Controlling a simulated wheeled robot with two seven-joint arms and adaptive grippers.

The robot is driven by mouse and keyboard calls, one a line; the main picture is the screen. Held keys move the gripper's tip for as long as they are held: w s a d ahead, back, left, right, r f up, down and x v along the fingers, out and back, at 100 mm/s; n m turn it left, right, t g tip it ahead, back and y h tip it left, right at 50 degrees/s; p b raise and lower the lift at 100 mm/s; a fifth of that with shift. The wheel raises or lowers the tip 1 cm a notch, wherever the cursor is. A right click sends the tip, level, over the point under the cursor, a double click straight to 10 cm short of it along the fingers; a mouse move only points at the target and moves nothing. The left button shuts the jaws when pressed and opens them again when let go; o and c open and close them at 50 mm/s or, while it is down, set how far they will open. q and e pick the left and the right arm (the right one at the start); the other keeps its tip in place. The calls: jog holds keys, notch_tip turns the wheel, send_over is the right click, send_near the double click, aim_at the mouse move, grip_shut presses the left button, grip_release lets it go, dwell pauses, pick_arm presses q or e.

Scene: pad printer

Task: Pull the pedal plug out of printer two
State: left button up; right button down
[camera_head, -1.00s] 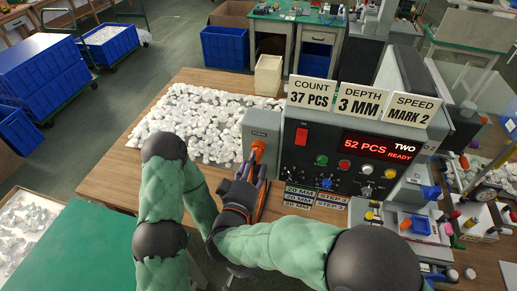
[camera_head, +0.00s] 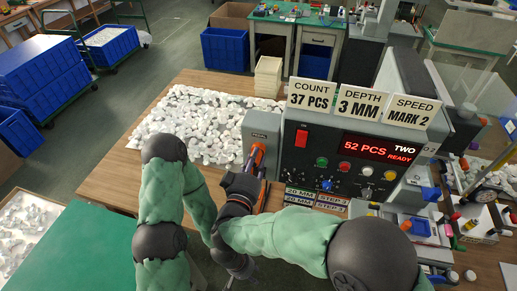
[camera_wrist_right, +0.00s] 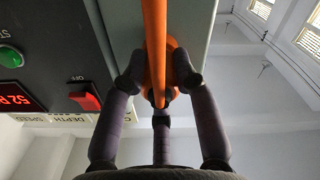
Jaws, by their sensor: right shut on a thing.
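Printer two (camera_head: 350,150) is a dark panel with a red display reading "52 PCS TWO READY". A grey box (camera_head: 262,123) stands at its left end. The orange pedal plug (camera_head: 257,157) is at the front of this box. In the right wrist view the orange plug and its cable (camera_wrist_right: 155,40) run between my fingers, against the grey face. My right gripper (camera_head: 254,165) is shut on the plug; its fingers also show in the wrist view (camera_wrist_right: 160,85). My left gripper (camera_head: 236,263) is low, below the right hand, and its fingers are largely hidden.
White parts (camera_head: 195,125) are heaped on the wooden table (camera_head: 112,185), left of the printer. Labelled plates stand on the printer and lie before it. A stack of cream trays (camera_head: 268,76) is behind. Coloured bottles and a blue tray crowd the right side.

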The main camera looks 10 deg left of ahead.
jog(key=c, duration=1.8)
grip_release()
jog(key=shift+c, duration=0.2)
grip_shut()
jog(key=shift+s, duration=0.1)
jog(key=shift+s, duration=0.3)
jog(key=shift+s+p, duration=0.35)
jog(key=shift+s, duration=0.15)
